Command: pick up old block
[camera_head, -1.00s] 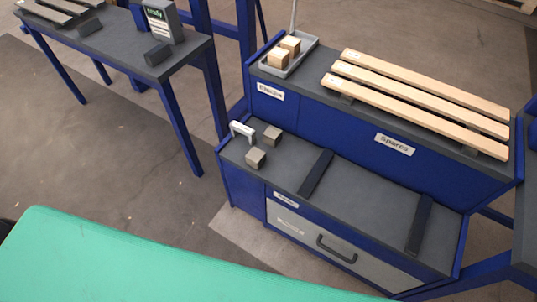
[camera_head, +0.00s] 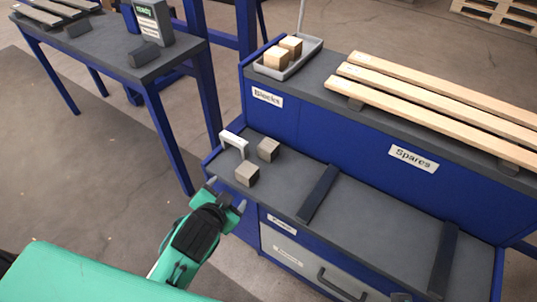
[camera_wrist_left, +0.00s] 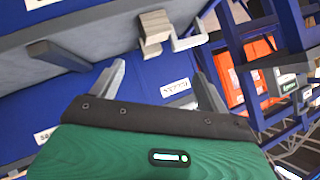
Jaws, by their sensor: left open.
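Two weathered grey-brown blocks lie on the lower dark shelf of the blue bench, close to its left end. The nearer block (camera_head: 247,174) is by the front edge, and the farther block (camera_head: 268,149) is just behind it. My left gripper (camera_head: 226,194) is open and empty, just off the shelf's front edge, left of and below the nearer block, not touching it. In the left wrist view the blocks (camera_wrist_left: 154,27) show beyond the open fingers, partly overlapping each other.
A white bracket (camera_head: 233,142) stands left of the blocks. A grey tray (camera_head: 286,70) with two pale blocks sits on the upper shelf, beside long pale slats (camera_head: 440,100). Dark strips (camera_head: 318,192) cross the lower shelf. A side table (camera_head: 110,50) stands at left.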

